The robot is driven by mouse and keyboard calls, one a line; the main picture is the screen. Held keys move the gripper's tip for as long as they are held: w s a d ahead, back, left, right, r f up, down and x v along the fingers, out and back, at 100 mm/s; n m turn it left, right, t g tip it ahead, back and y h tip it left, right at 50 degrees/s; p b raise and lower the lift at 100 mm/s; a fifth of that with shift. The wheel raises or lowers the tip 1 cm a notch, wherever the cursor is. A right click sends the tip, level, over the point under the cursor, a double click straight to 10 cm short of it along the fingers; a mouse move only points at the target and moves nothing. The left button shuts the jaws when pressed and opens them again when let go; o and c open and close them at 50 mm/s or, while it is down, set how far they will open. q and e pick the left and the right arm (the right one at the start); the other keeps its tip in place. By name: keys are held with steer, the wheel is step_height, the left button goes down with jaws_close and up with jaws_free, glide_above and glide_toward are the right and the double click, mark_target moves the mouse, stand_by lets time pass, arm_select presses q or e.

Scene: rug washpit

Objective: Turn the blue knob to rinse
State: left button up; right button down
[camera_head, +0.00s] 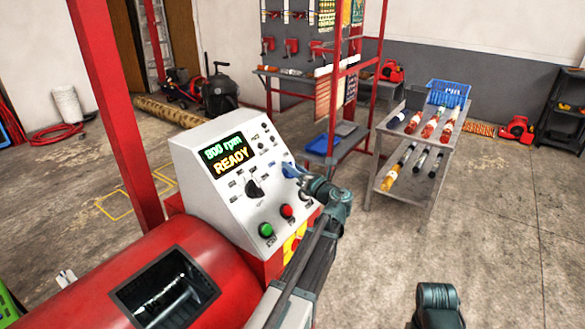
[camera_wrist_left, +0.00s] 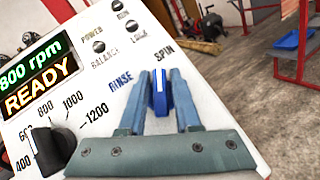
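The blue knob (camera_wrist_left: 158,94) is on the white sloped control panel (camera_wrist_left: 95,65). In the left wrist view its upper end points up toward the SPIN label (camera_wrist_left: 163,52). The RINSE label (camera_wrist_left: 121,83) is to its left. My left gripper (camera_wrist_left: 160,84) has one finger on each side of the knob, very close to it. I cannot tell whether the fingers press on it.
The display (camera_head: 226,153) reads 800 rpm READY. A black dial (camera_head: 254,188), a green button (camera_head: 266,230) and a red button (camera_head: 286,211) are near the knob. The red drum (camera_head: 120,275) is at lower left.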

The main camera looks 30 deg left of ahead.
arm_select(q)
jaws_close()
steer(key=shift+s, duration=0.1)
steer(key=shift+f+n+g, duration=0.1)
steer(key=shift+n+g, duration=0.2)
steer(key=shift+n, duration=0.1)
steer(key=n+g+y+b, duration=0.1)
steer(key=n+g, duration=0.1)
steer(key=shift+n, duration=0.4)
steer(key=n+g+y, duration=0.1)
steer(key=n+g, duration=0.1)
steer(key=n, duration=0.2)
steer(key=shift+g, duration=0.4)
steer(key=n+g, duration=0.3)
steer(key=n, duration=0.2)
steer(key=shift+s+g, duration=0.15)
steer(key=shift+g, duration=0.25)
steer(key=shift+s+n+g+h+p, duration=0.2)
steer(key=shift+n+g+h+p, duration=0.3)
steer(key=shift+n+g, duration=1.3)
steer(key=shift+s+n, duration=0.1)
steer(key=shift+n, duration=0.5)
